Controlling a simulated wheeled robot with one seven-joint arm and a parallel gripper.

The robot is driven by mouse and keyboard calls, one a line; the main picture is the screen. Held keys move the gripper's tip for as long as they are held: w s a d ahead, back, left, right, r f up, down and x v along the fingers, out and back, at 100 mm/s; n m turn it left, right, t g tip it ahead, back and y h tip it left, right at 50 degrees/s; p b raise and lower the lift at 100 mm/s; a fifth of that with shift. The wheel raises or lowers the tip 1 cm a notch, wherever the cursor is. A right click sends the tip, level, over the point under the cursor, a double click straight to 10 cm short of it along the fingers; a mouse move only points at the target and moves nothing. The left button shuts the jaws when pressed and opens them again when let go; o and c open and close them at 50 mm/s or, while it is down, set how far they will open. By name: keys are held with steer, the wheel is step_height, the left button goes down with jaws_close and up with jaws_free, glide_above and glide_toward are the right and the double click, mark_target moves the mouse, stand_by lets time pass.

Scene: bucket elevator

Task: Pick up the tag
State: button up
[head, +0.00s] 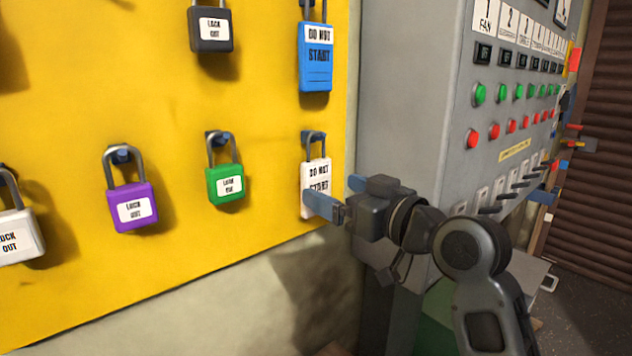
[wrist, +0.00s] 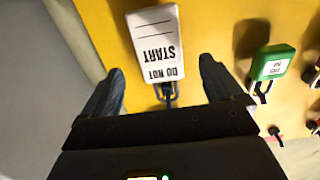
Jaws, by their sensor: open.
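A white tag (head: 311,178) marked DO NOT START hangs by its shackle from a hook at the lower right of the yellow board in the head view. My gripper (head: 328,188) is open right in front of it, and its near blue finger covers part of the tag's lower half. In the wrist view the white tag (wrist: 156,40) appears upside down. It lies between and beyond the two fingertips of my gripper (wrist: 158,75), with gaps on both sides. I see no contact with the tag. A blue tag (head: 316,57), also marked DO NOT START, hangs above it.
The yellow board (head: 270,110) also carries a green padlock (head: 225,184), a purple padlock (head: 132,208), a black padlock (head: 210,30) and a white padlock (head: 18,238). A grey control cabinet (head: 410,100) with buttons and switches stands close on the right.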

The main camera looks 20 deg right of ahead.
mark_target(319, 184)
steer(key=shift+f+p+x, duration=0.15)
steer(key=shift+p+x, duration=0.1)
steer(key=shift+x, duration=1.1)
steer(key=shift+f+p+x, duration=0.1)
steer(key=shift+p+x, duration=0.15)
steer(key=shift+x, duration=1.15)
steer(key=shift+c, duration=0.4)
steer(key=c, duration=1)
steer(key=shift+r, duration=0.15)
